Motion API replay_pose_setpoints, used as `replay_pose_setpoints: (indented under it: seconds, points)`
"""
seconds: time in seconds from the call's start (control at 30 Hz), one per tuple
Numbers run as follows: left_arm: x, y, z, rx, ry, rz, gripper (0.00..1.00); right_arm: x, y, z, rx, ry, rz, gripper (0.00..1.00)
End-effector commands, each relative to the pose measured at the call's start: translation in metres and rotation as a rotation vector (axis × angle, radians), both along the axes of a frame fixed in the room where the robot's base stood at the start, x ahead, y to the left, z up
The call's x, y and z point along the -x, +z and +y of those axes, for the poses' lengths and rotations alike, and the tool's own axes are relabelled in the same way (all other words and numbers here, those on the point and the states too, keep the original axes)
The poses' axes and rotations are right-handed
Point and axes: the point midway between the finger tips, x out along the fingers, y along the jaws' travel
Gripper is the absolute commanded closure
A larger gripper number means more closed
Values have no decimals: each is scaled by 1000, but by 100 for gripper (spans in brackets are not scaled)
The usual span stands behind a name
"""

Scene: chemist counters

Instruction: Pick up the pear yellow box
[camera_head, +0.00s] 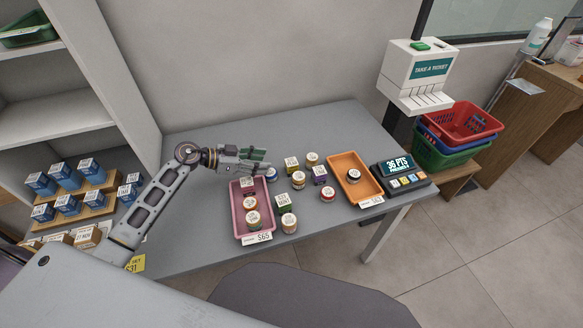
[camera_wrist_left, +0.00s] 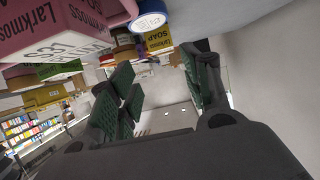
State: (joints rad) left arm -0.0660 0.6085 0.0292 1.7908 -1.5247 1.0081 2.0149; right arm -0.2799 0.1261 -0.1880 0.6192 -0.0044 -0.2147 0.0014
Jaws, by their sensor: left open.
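The pear yellow box (camera_head: 291,164) stands on the grey table, near its back middle, with a white label on top. In the left wrist view a yellow box marked Larkmoss soap (camera_wrist_left: 156,41) shows beyond my fingers; it appears to be the same box. My left gripper (camera_head: 264,160) is open, with green finger pads, left of the yellow box and apart from it. In the left wrist view nothing sits between the fingers of my left gripper (camera_wrist_left: 162,92). My right gripper is in neither view.
A pink tray (camera_head: 238,218) with a box and jars lies in front of my left gripper. A blue jar (camera_head: 272,175) stands close by it. A purple box (camera_head: 319,175), a green box (camera_head: 284,203) and several jars stand around. An orange tray (camera_head: 349,160) lies further right.

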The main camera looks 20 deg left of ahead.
Motion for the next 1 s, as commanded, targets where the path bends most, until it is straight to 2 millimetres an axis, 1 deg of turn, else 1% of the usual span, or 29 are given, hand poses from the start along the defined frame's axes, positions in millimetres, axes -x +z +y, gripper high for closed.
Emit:
replay_pose_setpoints:
  seconds: [0.4, 0.53, 0.7, 1.0]
  points:
    - [-26, -19, -40, 1, -1, -2, 52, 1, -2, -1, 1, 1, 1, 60]
    - [-33, -24, -49, 1, 0, -2, 52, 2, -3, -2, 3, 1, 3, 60]
    - [-36, -27, -55, -2, -2, -1, 52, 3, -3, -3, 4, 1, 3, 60]
    - [-37, -27, -55, -2, -2, -1, 52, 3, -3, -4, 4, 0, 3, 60]
